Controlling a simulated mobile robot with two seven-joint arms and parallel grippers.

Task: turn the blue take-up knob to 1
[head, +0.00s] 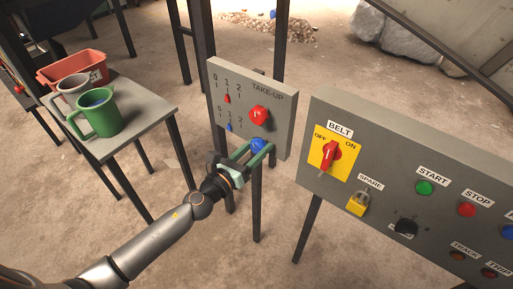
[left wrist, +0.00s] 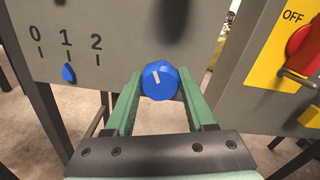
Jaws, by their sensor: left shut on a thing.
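The TAKE-UP panel (head: 248,95) is an upright grey board with a red knob (head: 258,115) and a blue knob (head: 257,145) below it. My left gripper (head: 256,150) is shut on the blue knob, which also shows between the green fingers in the left wrist view (left wrist: 160,80). The knob's pale line points up, leaning slightly left. To its left, a blue pointer (left wrist: 68,73) stands under the 1 mark of the 0-1-2 scale. In the head view, a red pointer (head: 227,98) is near 1 on the upper scale. My right gripper is not in view.
A second grey panel (head: 388,150) with a red BELT switch (head: 331,154), a yellow padlock (head: 358,204) and several buttons stands close on the right. At left, a small table (head: 150,108) holds a green mug (head: 97,113), a greyish mug and a red bin (head: 85,65).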

